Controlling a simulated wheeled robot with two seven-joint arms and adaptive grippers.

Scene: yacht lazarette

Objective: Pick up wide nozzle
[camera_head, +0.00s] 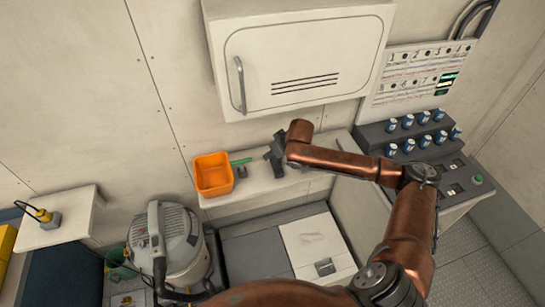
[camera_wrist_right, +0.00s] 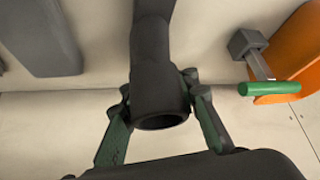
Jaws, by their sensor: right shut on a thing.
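The wide nozzle (camera_wrist_right: 155,60) is a dark grey tube with a round open end towards the wrist camera. Its far end runs out of the top of the right wrist view. My right gripper (camera_wrist_right: 160,98) is closed on the tube near its open end, one green-padded finger on each side. In the head view my right gripper (camera_head: 275,152) is over the pale counter, just right of the orange bin (camera_head: 213,174). There the nozzle is hard to tell from the dark gripper. I cannot tell whether it touches the counter. My left gripper is not in view.
A green-handled tool on a grey block (camera_wrist_right: 255,65) stands close beside the orange bin. A grey object (camera_wrist_right: 48,40) lies at the upper left of the wrist view. A white wall cabinet (camera_head: 300,60) hangs above the counter (camera_head: 262,185). A grey vacuum (camera_head: 165,240) stands below.

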